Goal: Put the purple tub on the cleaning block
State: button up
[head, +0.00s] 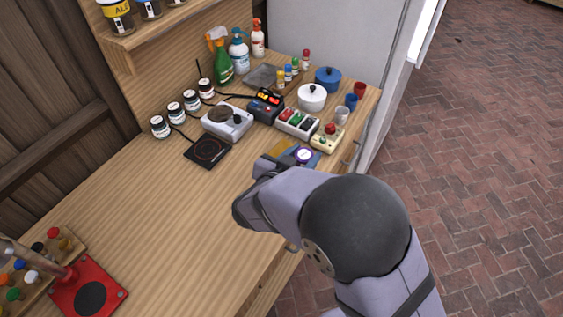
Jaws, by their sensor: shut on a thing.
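The purple tub (304,156), round with a pale ring on top, is near the right edge of the wooden worktop. My gripper (287,163) is at the tub and shut on it; its fingers are mostly hidden behind my own arm. A flat blue and tan piece (281,151), perhaps the cleaning block, shows just left of and behind the tub. My arm covers its near side, so I cannot tell whether the tub touches it or is above it.
A cream box with a red knob (328,137) stands just behind the tub. A red stand (88,290) is front left. The middle worktop is clear.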

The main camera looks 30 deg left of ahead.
jog(key=w+r+b, duration=0.2)
jog(key=w, duration=0.3)
notch_tip(320, 180, up, 3)
jog(key=n+y, duration=0.3)
send_over(282, 145)
jog(key=s+d, duration=0.2)
jog(key=shift+s+a+f+n+g+y, duration=0.15)
jog(key=shift+s+f+n+g+y, duration=0.25)
jog(key=shift+y, duration=0.4)
jog(key=shift+w+f, duration=0.1)
jog(key=shift+f, duration=4.95)
jog(key=shift+f, duration=0.1)
jog(key=o, duration=1.1)
jog(key=shift+c, duration=0.2)
